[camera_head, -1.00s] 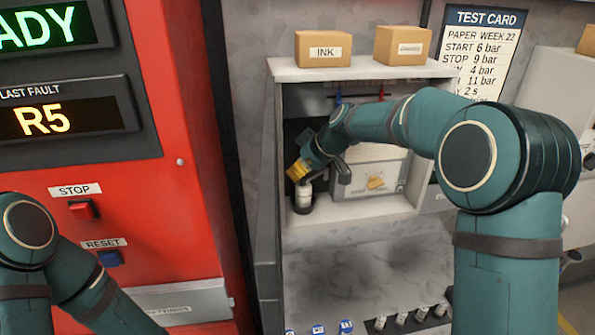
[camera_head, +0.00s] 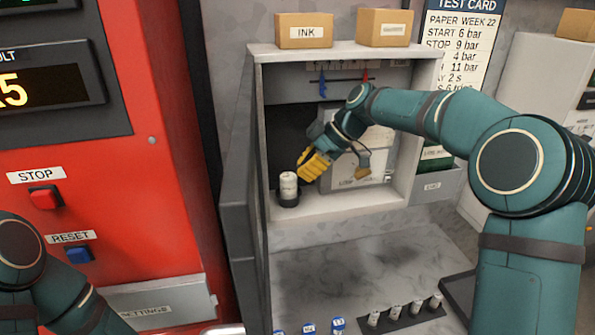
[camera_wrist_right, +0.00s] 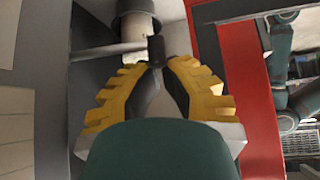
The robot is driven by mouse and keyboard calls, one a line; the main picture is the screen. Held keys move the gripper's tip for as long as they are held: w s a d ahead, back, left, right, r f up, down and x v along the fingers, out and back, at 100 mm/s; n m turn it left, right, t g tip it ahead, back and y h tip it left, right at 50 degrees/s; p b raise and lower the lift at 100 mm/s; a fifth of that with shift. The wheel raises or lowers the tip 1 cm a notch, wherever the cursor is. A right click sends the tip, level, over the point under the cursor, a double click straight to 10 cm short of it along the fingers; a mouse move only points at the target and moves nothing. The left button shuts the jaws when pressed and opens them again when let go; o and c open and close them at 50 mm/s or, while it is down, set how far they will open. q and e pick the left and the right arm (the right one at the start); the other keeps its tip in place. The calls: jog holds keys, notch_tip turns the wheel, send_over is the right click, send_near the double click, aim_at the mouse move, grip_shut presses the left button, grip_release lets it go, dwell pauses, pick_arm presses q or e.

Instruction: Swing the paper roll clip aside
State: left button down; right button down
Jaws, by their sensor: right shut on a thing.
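The white paper roll (camera_head: 288,186) stands upright in a dark round holder (camera_head: 288,200) at the left of the recess. It also shows in the right wrist view (camera_wrist_right: 138,36), just beyond my fingertips. My right gripper (camera_head: 305,170) has yellow fingers and is just right of the roll. In the right wrist view my right gripper (camera_wrist_right: 157,62) is shut on a small dark piece, which looks like the paper roll clip (camera_wrist_right: 156,48), beside the roll. In the head view the clip is hidden by the fingers. My left gripper is outside the view.
A grey box-like device (camera_head: 375,140) stands behind my right wrist. The recess's left side wall (camera_head: 255,150) is close to the roll. Several small items (camera_head: 400,312) stand in a tray below. Boxes (camera_head: 303,30) sit on top. The worktop (camera_head: 345,265) has free room.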

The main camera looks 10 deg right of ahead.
jog(key=shift+s+d, duration=0.1)
jog(key=shift+d, duration=0.25)
jog(key=shift+s, duration=0.15)
jog(key=shift+s+d+b, duration=0.15)
jog(key=shift+s+b, duration=0.5)
jog(key=shift+b, duration=0.1)
jog(key=v, duration=0.7)
jog(key=shift+d+r, duration=0.15)
jog(key=shift+r, duration=0.1)
